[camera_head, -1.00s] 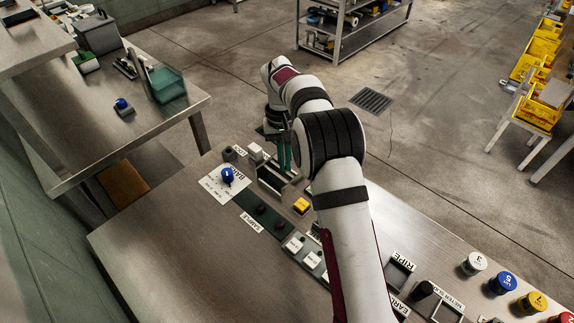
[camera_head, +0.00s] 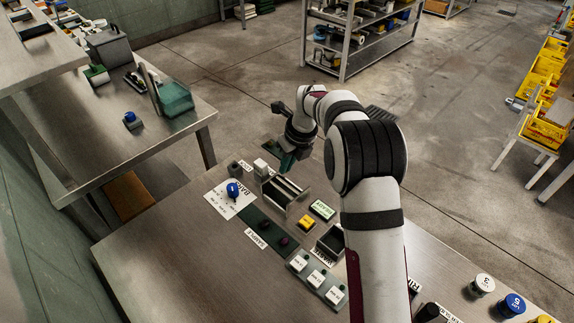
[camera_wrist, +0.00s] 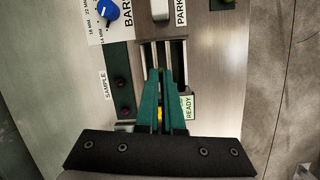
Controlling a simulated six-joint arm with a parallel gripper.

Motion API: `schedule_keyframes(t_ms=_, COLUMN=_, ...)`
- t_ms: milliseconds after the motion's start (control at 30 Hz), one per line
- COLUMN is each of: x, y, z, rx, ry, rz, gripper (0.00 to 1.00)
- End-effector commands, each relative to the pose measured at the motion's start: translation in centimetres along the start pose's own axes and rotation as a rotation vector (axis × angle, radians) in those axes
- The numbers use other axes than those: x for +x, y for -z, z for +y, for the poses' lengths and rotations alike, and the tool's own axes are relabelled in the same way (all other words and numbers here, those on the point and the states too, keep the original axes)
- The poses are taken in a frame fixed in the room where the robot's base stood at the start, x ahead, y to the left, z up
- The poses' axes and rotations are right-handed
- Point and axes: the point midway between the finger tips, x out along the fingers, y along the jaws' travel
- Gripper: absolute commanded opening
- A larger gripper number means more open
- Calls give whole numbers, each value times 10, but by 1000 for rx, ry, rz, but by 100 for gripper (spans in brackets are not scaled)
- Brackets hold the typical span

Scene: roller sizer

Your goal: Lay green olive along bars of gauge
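The gauge (camera_head: 274,194) is an open metal frame with two parallel bars, near the far edge of the bench; it also shows in the wrist view (camera_wrist: 181,53). My gripper (camera_head: 285,167) has green fingers over the gauge. In the wrist view the fingers (camera_wrist: 160,72) point along the bars with a narrow gap between them, and a yellow button shows through the gap. I make out no green olive in either view; the fingers cover part of the gauge. Two dark reddish olives (camera_head: 265,222) (camera_head: 283,241) lie on the green sample strip (camera_head: 251,213).
A blue bars dial (camera_head: 233,190) stands left of the gauge, and a pale block (camera_head: 261,167) is at its far left end. A yellow button (camera_head: 306,222), a READY display (camera_head: 322,210) and a dark bin (camera_head: 332,240) are on the right. White buttons (camera_head: 317,278) stand in front.

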Motion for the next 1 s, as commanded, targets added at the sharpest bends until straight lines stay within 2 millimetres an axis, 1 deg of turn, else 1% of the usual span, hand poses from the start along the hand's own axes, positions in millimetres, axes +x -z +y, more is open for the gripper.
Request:
schedule_keyframes(t_ms=300, x=33, y=10, z=-2, rx=-2, ry=-2, rz=4, gripper=0)
schedule_keyframes(t_ms=500, x=48, y=14, z=-4, rx=-3, ry=-2, rz=3, gripper=0)
schedule_keyframes(t_ms=700, x=54, y=15, z=-4, rx=-4, ry=-1, rz=2, gripper=0)
schedule_keyframes(t_ms=1000, x=54, y=15, z=-4, rx=-4, ry=-1, rz=2, gripper=0)
